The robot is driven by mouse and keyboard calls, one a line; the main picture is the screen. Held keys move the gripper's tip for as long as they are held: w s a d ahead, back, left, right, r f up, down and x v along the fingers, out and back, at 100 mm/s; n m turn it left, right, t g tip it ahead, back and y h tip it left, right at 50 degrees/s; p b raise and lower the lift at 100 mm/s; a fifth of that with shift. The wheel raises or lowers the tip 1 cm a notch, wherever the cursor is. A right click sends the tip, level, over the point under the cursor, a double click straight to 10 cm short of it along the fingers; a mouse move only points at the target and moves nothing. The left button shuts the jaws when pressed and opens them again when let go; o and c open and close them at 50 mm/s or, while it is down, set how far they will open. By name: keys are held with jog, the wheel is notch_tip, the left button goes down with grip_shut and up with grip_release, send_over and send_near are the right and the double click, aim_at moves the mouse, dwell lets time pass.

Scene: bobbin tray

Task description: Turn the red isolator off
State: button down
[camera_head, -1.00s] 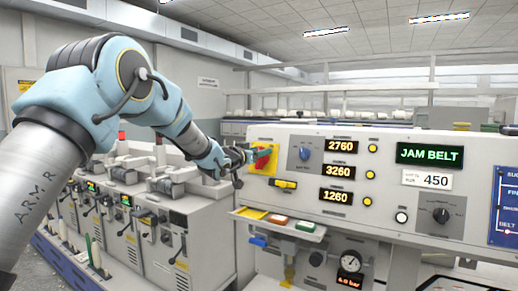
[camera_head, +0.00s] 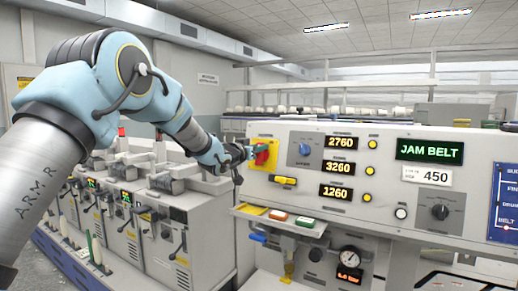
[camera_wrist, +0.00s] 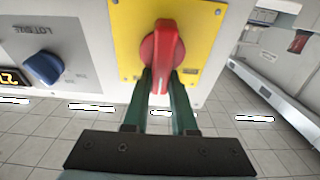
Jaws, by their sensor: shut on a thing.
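The red isolator (camera_wrist: 161,48) is a red rotary handle on a yellow plate (camera_wrist: 206,40) at the left end of the grey control panel. In the wrist view its handle bar points along the picture's vertical, toward my gripper. My gripper (camera_wrist: 160,80) has its two green fingers on either side of the lower part of the handle, shut on it. In the head view the isolator (camera_head: 262,155) is partly hidden behind my gripper (camera_head: 250,153), which reaches it from the left.
A blue knob (camera_head: 305,151) sits right of the isolator, and a yellow switch (camera_head: 284,180) lies below it. Grey machine units (camera_head: 150,240) with levers stand left, below my arm.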

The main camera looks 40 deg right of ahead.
jog(key=shift+f+n+b, duration=0.1)
jog(key=shift+n+b, duration=0.2)
jog(key=shift+w+a+f+n+t+y+b, duration=0.2)
jog(key=shift+w+f+n+t+y+b, duration=0.7)
jog(key=shift+n, duration=2.35)
jog(key=shift+s+a+r+n+t+y+b, duration=0.2)
jog(key=shift+n+y+b, duration=0.25)
jog(key=shift+n+b, duration=1.9)
jog(key=shift+w+a+f+n+t+y+b, duration=0.15)
jog(key=shift+w+f+n+t+y+b, duration=0.35)
jog(key=shift+n, duration=3.6)
jog(key=shift+s+r+y, duration=0.1)
jog(key=shift+s+y, duration=0.05)
jog(key=shift+y, duration=0.1)
jog(key=c, duration=0.7)
grip_release()
jog(key=shift+a, duration=0.1)
